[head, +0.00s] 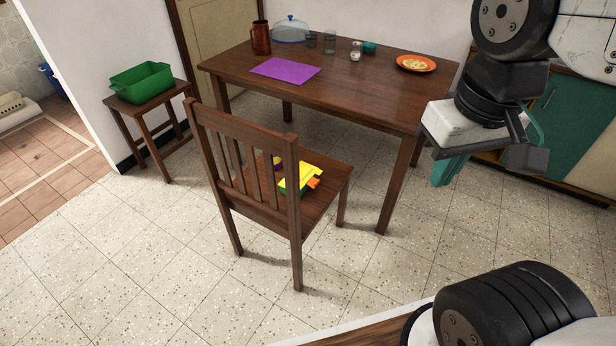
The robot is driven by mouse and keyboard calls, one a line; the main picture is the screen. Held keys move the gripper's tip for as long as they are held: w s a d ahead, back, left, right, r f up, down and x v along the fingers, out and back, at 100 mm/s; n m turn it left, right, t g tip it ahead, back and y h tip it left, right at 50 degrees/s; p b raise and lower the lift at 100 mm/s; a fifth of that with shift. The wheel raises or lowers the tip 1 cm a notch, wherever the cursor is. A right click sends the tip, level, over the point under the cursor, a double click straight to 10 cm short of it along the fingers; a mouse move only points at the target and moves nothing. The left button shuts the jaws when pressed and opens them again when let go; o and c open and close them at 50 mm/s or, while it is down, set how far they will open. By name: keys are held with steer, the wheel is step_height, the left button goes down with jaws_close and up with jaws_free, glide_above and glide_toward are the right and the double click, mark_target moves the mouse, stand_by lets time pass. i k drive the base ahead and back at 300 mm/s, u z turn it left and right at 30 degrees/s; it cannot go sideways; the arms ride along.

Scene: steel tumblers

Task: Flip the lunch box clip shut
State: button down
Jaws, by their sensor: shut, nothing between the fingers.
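The lunch box (294,187) lies on the seat of the wooden chair. It has a yellow lid and a green lower part, and the chair's back slats hide some of it. An orange part (314,182), seemingly the clip, sticks out at its right side; its exact angle is too small to tell. A bit of purple shows at the box's left. My gripper (447,170) is at the right, well apart from the lunch box. Its teal fingers point down, shut and empty, in front of the table's right end.
The chair (256,213) has its back towards me. A table (350,82) behind it bears a purple mat (286,70), jug, glass dome, cups and an orange plate (416,63). A green basket (140,83) stands on a stool at left. The speckled floor in front is clear.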

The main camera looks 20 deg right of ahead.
mark_target(314, 182)
steer(key=k, duration=0.65)
steer(key=z, duration=0.35)
steer(key=i, duration=1.85)
steer(key=u, duration=0.65)
